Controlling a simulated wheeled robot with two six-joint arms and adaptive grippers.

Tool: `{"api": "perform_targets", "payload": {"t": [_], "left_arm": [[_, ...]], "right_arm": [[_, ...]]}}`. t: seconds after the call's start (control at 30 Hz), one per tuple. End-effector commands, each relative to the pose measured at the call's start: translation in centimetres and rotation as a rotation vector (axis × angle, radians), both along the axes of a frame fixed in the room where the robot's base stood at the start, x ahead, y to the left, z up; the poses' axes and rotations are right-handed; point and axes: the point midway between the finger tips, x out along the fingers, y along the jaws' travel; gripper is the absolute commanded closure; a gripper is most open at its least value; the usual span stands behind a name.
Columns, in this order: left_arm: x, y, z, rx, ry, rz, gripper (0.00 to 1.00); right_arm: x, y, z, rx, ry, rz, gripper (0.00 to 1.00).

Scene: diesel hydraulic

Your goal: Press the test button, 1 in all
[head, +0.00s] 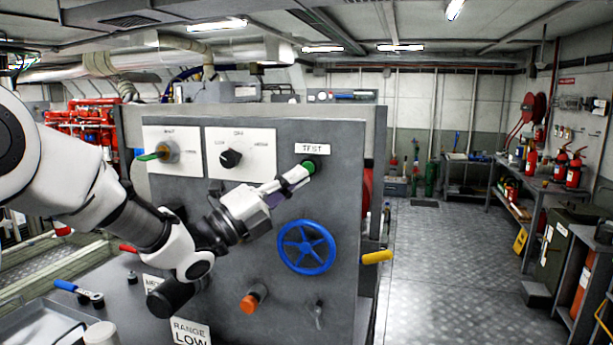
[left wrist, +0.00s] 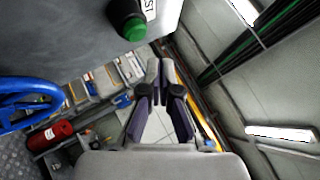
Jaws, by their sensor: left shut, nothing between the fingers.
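The test button is a green round knob (head: 309,167) on the upper right of the grey panel (head: 230,245), just under the white TEST label (head: 312,149). It also shows in the left wrist view as a green cap on a dark collar (left wrist: 134,30). My left gripper (head: 303,172) is shut and empty, its fingertips at the button in the head view. In the left wrist view the fingertips (left wrist: 160,66) appear below and right of the button, with a gap in the picture. Whether they touch it cannot be told. My right gripper is not in view.
A blue handwheel (head: 306,247) sits below the button. The panel also carries a green-handled switch (head: 160,153), a black knob (head: 230,158), an orange knob (head: 253,299) and a yellow handle (head: 377,257). Open floor (head: 440,270) lies right of the panel, beside a bench with red extinguishers (head: 574,170).

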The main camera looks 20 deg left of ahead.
Motion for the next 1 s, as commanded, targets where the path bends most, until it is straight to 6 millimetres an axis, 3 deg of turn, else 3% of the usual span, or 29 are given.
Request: {"api": "perform_targets", "payload": {"t": [0.33, 0.9, 1.0], "left_arm": [[-3.1, 0.1, -0.2, -0.001, -0.001, 0.001, 1.00], [-3.2, 0.1, 0.0, -0.001, -0.001, 0.000, 1.00], [-3.2, 0.1, 0.9, -0.001, -0.001, 0.000, 1.00]], "right_arm": [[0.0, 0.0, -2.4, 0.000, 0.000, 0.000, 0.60], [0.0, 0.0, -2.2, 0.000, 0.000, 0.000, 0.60], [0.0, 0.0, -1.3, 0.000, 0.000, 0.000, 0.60]]}}
